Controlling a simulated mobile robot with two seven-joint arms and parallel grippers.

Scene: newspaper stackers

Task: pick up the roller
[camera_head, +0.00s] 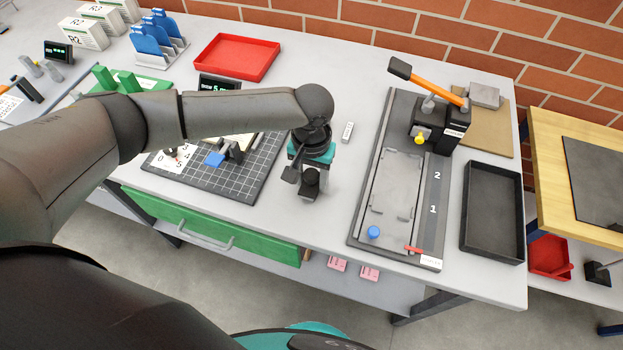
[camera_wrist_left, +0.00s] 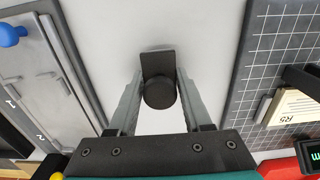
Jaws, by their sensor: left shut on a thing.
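My left gripper (camera_head: 308,178) reaches down over the grey table between the gridded mat and the long press board. In the left wrist view the gripper (camera_wrist_left: 160,85) is shut on the roller (camera_wrist_left: 159,92), a dark piece with a round black end and a flat dark part beyond it. The fingers lie on both sides of it. In the head view the dark roller (camera_head: 311,184) shows only partly below the gripper's teal body. I cannot tell whether it touches the table. My right gripper is not in view.
The gridded mat (camera_head: 256,174) holds cards and a small stand. The press board (camera_head: 356,222) with an orange-handled lever (camera_head: 436,85) and blue knob (camera_head: 373,232) is to the right. A black tray (camera_head: 492,212) is beyond it; a red tray (camera_head: 236,57) is at the back.

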